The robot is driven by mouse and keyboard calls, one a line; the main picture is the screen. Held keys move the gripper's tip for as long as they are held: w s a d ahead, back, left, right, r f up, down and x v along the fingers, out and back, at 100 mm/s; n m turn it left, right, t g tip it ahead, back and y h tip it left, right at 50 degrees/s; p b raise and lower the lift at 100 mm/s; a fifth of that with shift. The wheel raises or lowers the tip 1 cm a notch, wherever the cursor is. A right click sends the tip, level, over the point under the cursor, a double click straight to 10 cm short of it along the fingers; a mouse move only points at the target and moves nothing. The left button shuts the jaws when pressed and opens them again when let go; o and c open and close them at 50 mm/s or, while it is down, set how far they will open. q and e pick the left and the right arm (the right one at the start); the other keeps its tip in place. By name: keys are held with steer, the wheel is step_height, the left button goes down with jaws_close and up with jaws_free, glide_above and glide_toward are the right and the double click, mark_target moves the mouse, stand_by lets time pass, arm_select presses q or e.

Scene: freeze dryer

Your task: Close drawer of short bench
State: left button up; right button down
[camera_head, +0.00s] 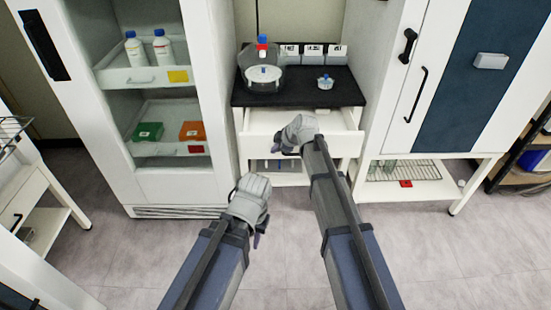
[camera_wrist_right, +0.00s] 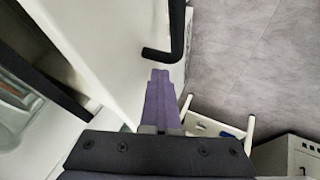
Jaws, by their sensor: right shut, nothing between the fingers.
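The short bench (camera_head: 290,92) has a black top and stands at the back middle of the head view. Its white drawer (camera_head: 343,143) is pulled out toward me, with its inside showing below the bench top. My right gripper (camera_head: 287,151) is at the drawer's front; its purple fingers (camera_wrist_right: 160,95) are shut and empty in the right wrist view. A black handle (camera_wrist_right: 177,35) on a white panel is just beyond the fingertips there. I cannot tell whether they touch the panel. My left gripper (camera_head: 257,240) hangs lower left of the drawer, apart from it; its finger gap is unclear.
A white open-fronted cabinet (camera_head: 170,190) with bottles and boxes stands left of the bench. A white and blue cabinet (camera_head: 466,75) stands right. A glass vessel (camera_head: 262,73) and small items are on the bench top. Grey floor (camera_head: 440,250) is clear in front.

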glide_above(274, 129)
steer(key=shift+s+d+r, duration=0.1)
steer(key=shift+s, duration=0.1)
arm_select(q)
steer(key=shift+s, duration=0.1)
arm_select(e)
steer(key=shift+w, duration=0.3)
